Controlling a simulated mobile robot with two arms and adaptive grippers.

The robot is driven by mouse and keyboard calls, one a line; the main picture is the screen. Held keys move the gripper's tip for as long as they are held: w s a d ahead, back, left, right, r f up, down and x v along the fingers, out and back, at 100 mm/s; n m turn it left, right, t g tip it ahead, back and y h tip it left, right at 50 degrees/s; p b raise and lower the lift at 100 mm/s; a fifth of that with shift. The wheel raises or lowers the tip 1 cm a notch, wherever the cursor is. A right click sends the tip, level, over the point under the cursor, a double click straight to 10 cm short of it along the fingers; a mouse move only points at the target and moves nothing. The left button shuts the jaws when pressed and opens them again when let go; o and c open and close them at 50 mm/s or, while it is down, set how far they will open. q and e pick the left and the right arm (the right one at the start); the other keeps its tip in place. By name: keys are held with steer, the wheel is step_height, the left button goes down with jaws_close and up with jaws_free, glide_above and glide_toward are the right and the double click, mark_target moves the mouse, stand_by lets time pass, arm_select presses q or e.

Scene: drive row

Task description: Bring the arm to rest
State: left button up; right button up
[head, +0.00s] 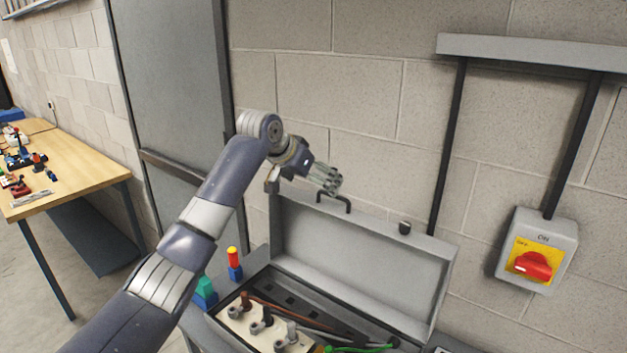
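My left arm rises from the lower left, bent at its elbow, and its gripper (328,180) hangs over the top edge of the open lid of a grey case (365,265). The gripper appears just above and behind or beside the dark lid handle (335,203); I cannot tell whether they touch. Its fingers look close together, but their opening is too small to judge. No object shows in them. My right gripper is not in view.
The open case holds toggle-like parts on a pale panel (240,322) and cables. A red rotary switch (533,266) is on the block wall at right. A wooden table (85,165) with small items stands at left, beside a grey door (170,80).

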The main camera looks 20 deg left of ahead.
arm_select(q)
steer(key=s+d+f+g, duration=0.1)
steer(key=s+d+f, duration=0.2)
steer(key=s+f, duration=0.9)
steer(key=s+d+f+g, duration=0.1)
steer(key=s+d+f, duration=0.2)
steer(key=s+f, duration=0.9)
steer(key=s+a+f+n+g+y, duration=0.1)
steer(key=s+a+f, duration=0.15)
steer(key=s, duration=0.65)
steer(key=s+a+f+g+y, duration=0.1)
steer(key=s+f, duration=0.3)
steer(key=s, duration=0.4)
steer(key=s+a+f+n+g+y, duration=0.1)
steer(key=s+f, duration=0.2)
steer(key=s, duration=0.6)
step_height(320, 180, down, 32)
steer(key=s+g+b, duration=0.1)
steer(key=s+b, duration=0.1)
steer(key=b, duration=0.4)
steer(key=s+a+f+b, duration=0.1)
steer(key=s+f+b, duration=0.2)
steer(key=s+f, duration=0.5)
steer(key=s+a+f+g+b, duration=0.1)
steer(key=s+a+f+b, duration=0.1)
steer(key=s+f, duration=0.7)
step_height(320, 180, down, 6)
steer(key=shift+a+r+b, duration=0.2)
steer(key=shift+r+b, duration=0.05)
steer(key=shift+b, duration=0.3)
